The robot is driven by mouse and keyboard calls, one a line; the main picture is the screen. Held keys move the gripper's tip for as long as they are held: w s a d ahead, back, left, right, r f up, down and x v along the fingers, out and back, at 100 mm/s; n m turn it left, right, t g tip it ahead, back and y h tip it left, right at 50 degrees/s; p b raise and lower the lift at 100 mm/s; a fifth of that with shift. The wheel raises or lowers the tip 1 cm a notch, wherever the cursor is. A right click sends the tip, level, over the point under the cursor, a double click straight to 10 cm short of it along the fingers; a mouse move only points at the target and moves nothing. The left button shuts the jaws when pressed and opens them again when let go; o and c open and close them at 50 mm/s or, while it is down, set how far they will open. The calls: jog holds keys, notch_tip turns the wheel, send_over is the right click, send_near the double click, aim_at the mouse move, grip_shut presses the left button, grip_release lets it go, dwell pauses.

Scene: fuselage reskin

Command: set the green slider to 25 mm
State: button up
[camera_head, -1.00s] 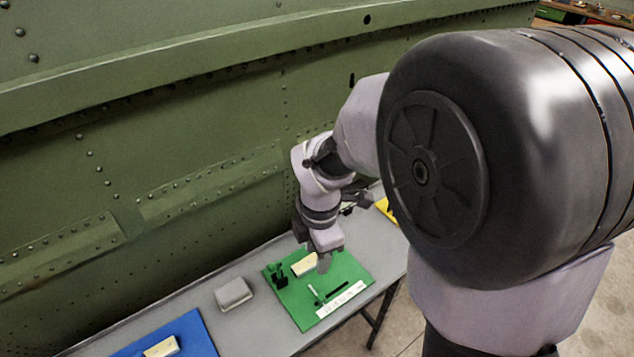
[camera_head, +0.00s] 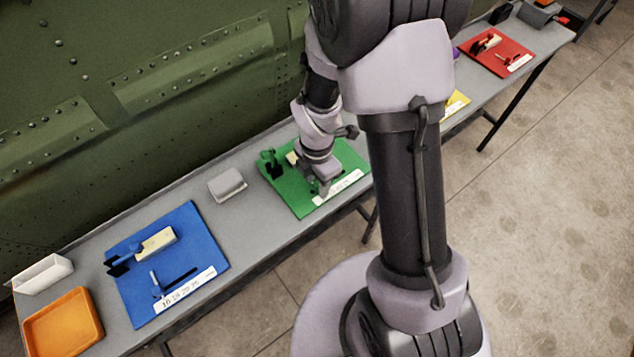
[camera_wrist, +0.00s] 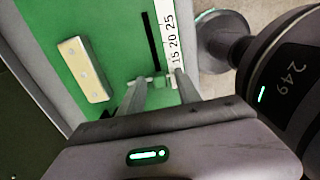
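The green board (camera_head: 298,203) lies on the grey bench, and its white scale strip (camera_wrist: 172,42) shows 15, 20 and 25 in the wrist view. A dark slot (camera_wrist: 150,40) runs beside the strip. The green slider (camera_wrist: 160,81) sits at the near end of the slot, on the low side of the 15 mark. My gripper (camera_wrist: 161,84) is open, with one finger on either side of the slider; I cannot tell whether they touch it. In the head view my gripper (camera_head: 323,188) is low over the board and hides the slider.
A cream block (camera_wrist: 83,68) and a green clamp-like part (camera_head: 268,160) are on the board. A grey box (camera_head: 227,185) stands left of it. A blue board (camera_head: 200,232), an orange tray (camera_head: 62,322), a yellow board (camera_head: 457,103) and a red board (camera_head: 515,64) share the bench. The green fuselage wall rises behind.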

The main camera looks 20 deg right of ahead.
grip_shut()
dwell(1.4)
